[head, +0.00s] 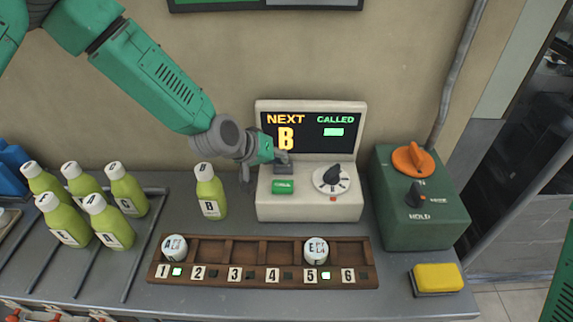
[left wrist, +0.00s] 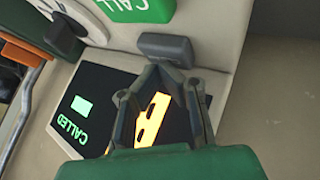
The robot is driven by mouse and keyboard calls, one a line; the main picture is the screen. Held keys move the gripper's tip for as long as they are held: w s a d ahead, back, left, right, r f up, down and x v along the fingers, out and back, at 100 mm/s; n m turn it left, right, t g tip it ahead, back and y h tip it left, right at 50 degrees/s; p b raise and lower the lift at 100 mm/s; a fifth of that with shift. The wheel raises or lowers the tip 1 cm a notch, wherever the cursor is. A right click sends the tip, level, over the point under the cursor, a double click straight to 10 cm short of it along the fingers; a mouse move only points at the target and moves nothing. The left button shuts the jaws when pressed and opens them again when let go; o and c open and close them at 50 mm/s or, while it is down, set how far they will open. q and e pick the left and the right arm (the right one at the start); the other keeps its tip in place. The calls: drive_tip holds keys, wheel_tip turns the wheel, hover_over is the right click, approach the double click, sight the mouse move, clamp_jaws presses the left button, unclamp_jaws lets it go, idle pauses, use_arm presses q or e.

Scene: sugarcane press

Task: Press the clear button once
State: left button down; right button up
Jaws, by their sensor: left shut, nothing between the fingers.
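A white console (head: 310,206) stands against the wall, its screen (head: 312,133) showing "NEXT B" and "CALLED" with a green block. On its sloped top is a green button (head: 283,187), which reads "CALL" in the left wrist view (left wrist: 125,7). Behind it is a dark grey button (head: 283,169), also in the left wrist view (left wrist: 165,48); I can read no label on it. My left gripper (head: 282,157) is shut and empty, its fingertips right at the grey button. I cannot tell whether they touch. My right gripper is out of view.
A dial (head: 332,180) sits right of the buttons. A numbered wooden rack (head: 262,275) with two capped bottles stands in front. Bottle B (head: 210,192) is left of the console. A green box (head: 420,210) and a yellow sponge (head: 437,277) are at right.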

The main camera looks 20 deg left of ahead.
sight(280, 139)
use_arm(q)
drive_tip(key=shift+a+r+p, duration=0.25)
drive_tip(key=shift+r+p, duration=0.25)
drive_tip(key=shift+r, duration=0.1)
drive_tip(key=shift+d, duration=0.35)
drive_tip(key=shift+d+r, duration=0.1)
drive_tip(key=shift+r, duration=0.05)
drive_tip(key=shift+r+p, duration=0.3)
drive_tip(key=shift+r, duration=0.05)
wheel_tip(280, 139, up, 3)
drive_tip(key=shift+f+p, duration=0.2)
drive_tip(key=shift+p, duration=0.85)
drive_tip(key=shift+a+r+p, duration=0.35)
drive_tip(key=shift+r+p, duration=0.3)
drive_tip(key=shift+r, duration=0.1)
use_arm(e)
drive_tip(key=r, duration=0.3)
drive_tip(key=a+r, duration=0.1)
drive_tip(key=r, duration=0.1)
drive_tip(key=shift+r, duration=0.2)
use_arm(q)
drive_tip(key=shift+d, duration=0.3)
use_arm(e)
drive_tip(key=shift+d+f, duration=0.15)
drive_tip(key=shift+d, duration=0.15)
use_arm(q)
drive_tip(key=shift+a, duration=0.15)
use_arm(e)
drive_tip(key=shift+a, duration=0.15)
